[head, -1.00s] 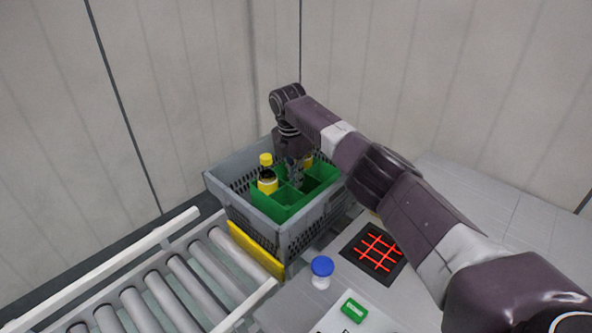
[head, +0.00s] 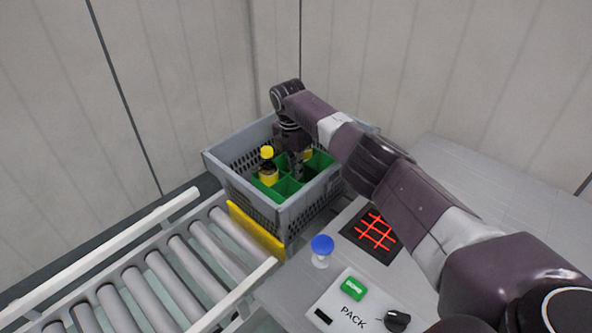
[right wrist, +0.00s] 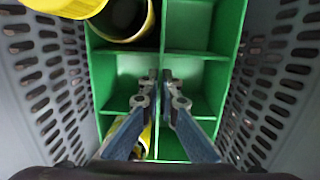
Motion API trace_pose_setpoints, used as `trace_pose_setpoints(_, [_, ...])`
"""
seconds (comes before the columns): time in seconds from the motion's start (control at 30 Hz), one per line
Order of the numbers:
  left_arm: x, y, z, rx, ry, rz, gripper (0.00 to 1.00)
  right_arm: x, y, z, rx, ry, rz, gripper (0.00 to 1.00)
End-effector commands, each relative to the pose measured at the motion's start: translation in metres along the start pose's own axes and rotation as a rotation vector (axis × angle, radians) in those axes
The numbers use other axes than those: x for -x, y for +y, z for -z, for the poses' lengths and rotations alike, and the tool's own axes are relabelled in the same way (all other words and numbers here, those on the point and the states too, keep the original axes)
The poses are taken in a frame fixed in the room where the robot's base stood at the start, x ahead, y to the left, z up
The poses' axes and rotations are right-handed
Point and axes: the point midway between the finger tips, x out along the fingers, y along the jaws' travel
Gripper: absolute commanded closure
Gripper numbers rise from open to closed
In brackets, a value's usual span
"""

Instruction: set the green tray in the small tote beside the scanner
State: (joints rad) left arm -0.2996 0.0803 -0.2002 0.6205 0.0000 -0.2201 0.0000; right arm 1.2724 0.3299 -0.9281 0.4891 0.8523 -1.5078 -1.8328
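The green tray (head: 290,187), split into compartments, sits low inside the grey tote (head: 303,213), its rim below the tote's rim. A dark bottle with a yellow cap (head: 267,153) stands in its left compartment; another yellow bottle is partly hidden behind my gripper. My right gripper (head: 297,175) reaches down into the tray. In the right wrist view its fingers (right wrist: 161,76) are closed on the tray's middle divider, between the compartments (right wrist: 200,25). Whether the tray touches the tote floor is hidden. The scanner (head: 372,236), a black pad with red lines, lies right of the tote. My left gripper is not in view.
A roller conveyor (head: 165,270) with a yellow end stop (head: 256,230) runs up to the tote. A blue-topped white button or post (head: 321,248) and a PACK panel (head: 350,308) with a green button stand in front of the scanner. Walls close the back.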

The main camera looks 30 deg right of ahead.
Motion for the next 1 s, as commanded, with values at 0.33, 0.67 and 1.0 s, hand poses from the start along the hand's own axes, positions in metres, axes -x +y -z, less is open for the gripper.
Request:
trace_pose_setpoints(0.33, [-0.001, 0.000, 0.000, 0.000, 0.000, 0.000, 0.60, -0.001, 0.000, 0.000, 0.000, 0.000, 0.000, 0.78])
trace_pose_setpoints(0.67, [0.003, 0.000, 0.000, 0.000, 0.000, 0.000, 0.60, 0.004, 0.000, -0.001, 0.000, 0.000, -0.001, 0.78])
trace_pose_setpoints(1.0, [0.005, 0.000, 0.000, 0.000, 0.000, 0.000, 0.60, 0.064, 0.001, -0.002, 0.000, 0.000, -0.004, 0.78])
